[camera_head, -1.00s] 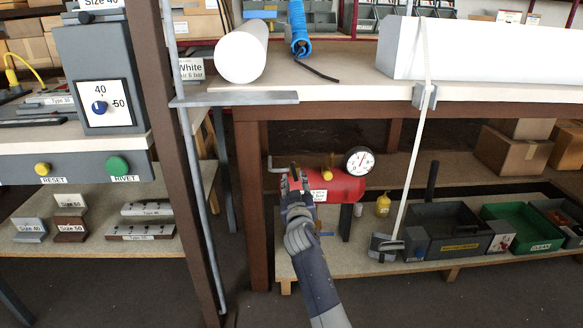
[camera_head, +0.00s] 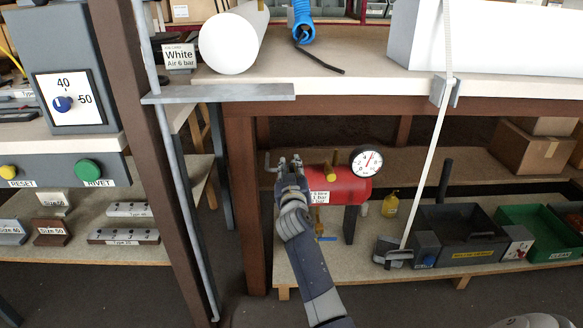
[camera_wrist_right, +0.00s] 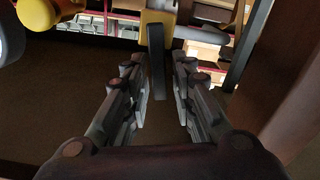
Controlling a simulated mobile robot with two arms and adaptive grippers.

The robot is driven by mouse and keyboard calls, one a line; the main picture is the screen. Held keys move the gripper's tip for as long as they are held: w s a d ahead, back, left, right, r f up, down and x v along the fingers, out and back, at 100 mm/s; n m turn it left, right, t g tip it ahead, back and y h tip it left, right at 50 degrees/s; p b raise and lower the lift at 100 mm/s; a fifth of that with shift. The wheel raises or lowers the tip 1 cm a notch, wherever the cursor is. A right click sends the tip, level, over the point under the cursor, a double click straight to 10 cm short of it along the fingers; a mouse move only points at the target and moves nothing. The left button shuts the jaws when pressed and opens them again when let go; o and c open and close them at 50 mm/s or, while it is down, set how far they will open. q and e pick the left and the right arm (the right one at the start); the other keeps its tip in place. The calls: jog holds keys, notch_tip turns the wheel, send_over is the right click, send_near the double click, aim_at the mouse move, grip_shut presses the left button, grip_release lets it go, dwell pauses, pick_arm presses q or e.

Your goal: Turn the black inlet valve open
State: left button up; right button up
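A red air tank (camera_head: 346,187) with a white label lies under the workbench, with a round gauge (camera_head: 366,160) and a brass-yellow fitting (camera_head: 328,171) on it. My right gripper (camera_head: 288,161) is at the tank's left end and hides the inlet valve in the head view. In the right wrist view, the black valve lever (camera_wrist_right: 156,58) hangs from a yellow valve body (camera_wrist_right: 157,14). The lever stands between the two fingers of my right gripper (camera_wrist_right: 158,82), which are open with a gap on each side. My left gripper is not in view.
A brown table leg (camera_head: 246,200) stands close left of my right arm. A blue-handled valve (camera_head: 326,239) hangs below the tank. A yellow bottle (camera_head: 390,205), a dark bin (camera_head: 458,235) and a green bin (camera_head: 535,228) are to the right. The benchtop (camera_head: 330,91) overhangs the tank.

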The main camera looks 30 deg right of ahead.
grip_shut()
jog(key=shift+a, duration=0.1)
jog(key=shift+w+a+f+n, duration=0.4)
jog(key=shift+f+n, duration=0.3)
jog(key=shift+n, duration=1.85)
jog(key=shift+w+a+f+n, duration=0.2)
jog(key=shift+a+f+n, duration=0.35)
jog(key=shift+n, duration=1.95)
jog(key=shift+w+a+f+n, duration=0.35)
jog(key=shift+f+n, duration=0.45)
jog(key=shift+n, duration=1.75)
jog(key=shift+s, duration=0.1)
